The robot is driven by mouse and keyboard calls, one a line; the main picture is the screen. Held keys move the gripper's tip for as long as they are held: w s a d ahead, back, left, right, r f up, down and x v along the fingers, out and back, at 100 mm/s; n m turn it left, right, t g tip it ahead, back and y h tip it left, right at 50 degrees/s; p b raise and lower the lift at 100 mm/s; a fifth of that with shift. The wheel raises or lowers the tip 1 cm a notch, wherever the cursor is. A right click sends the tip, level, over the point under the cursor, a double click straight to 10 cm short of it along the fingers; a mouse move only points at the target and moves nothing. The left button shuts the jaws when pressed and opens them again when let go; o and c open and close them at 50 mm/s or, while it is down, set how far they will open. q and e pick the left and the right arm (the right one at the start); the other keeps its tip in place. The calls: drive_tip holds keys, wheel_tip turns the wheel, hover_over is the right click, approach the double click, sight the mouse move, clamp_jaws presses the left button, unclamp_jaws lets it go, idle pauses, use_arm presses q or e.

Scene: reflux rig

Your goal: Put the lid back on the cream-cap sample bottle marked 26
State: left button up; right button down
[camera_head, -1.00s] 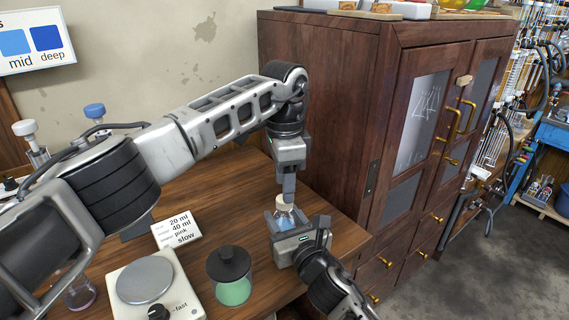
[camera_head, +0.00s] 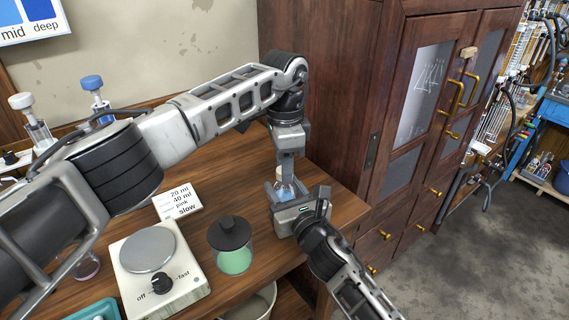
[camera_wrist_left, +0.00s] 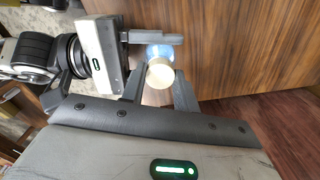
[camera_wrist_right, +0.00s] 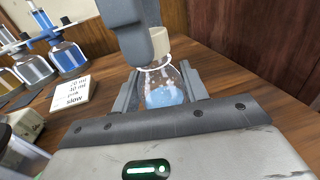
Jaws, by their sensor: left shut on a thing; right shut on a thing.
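A small clear bottle (camera_wrist_right: 168,90) with pale blue liquid stands upright near the right end of the bench; it also shows in the head view (camera_head: 284,190). My right gripper (camera_head: 286,200) is shut around its body. A cream lid (camera_wrist_left: 160,73) sits at the bottle's mouth, and my left gripper (camera_wrist_left: 160,92) is shut on it from above. In the right wrist view the cream lid (camera_wrist_right: 158,42) is partly hidden by a left finger. Whether it is fully seated I cannot tell. I see no number 26 on the bottle.
A hotplate (camera_head: 150,252), a green jar with a black lid (camera_head: 232,246) and a note card (camera_head: 179,203) stand left of my right gripper. Bottles with blue (camera_head: 92,83) and white tops stand at the back left. A wooden cabinet (camera_head: 335,110) rises close behind and right.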

use_arm(q)
drive_tip(key=m, duration=2.2)
drive_tip(key=shift+m, duration=0.3)
drive_tip(key=m, duration=1.2)
drive_tip(key=shift+f, duration=0.1)
drive_tip(key=m, duration=0.7)
drive_tip(key=shift+m, duration=0.3)
drive_tip(key=m, duration=0.5)
drive_tip(key=o, duration=1.1)
